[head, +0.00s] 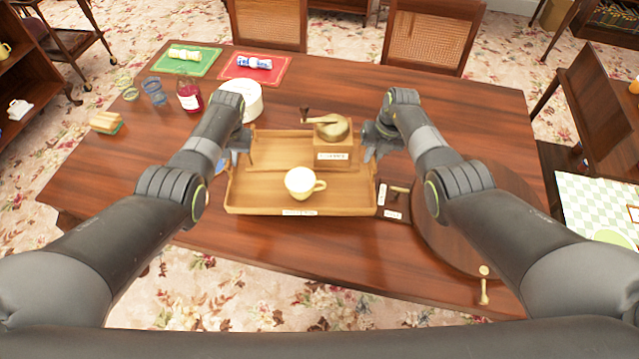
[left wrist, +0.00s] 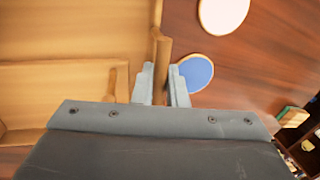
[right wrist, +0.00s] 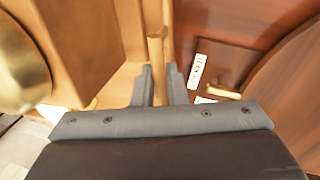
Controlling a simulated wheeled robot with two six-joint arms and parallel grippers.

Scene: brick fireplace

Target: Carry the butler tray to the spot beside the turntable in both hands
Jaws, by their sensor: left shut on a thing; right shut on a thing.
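The wooden butler tray (head: 250,188) is at the middle of the table, between my arms, carrying a cream cup (head: 300,182) and a wooden grinder (head: 332,145) with a brass bowl top. My left gripper (head: 240,150) is shut on the tray's left side rim, which shows between its fingers in the left wrist view (left wrist: 161,80). My right gripper (head: 370,148) is shut on the right side rim, seen in the right wrist view (right wrist: 158,82). I cannot tell whether the tray touches the table. The round dark wood turntable (head: 460,225) is right of the tray, partly hidden by my right arm.
A small dark box (head: 393,203) with labels sits between tray and turntable. A white round container (head: 245,100) stands just behind the tray's left corner. A red bottle (head: 189,95), glasses and a sponge-like block (head: 105,123) are further left. The table (head: 455,110) is clear at back right.

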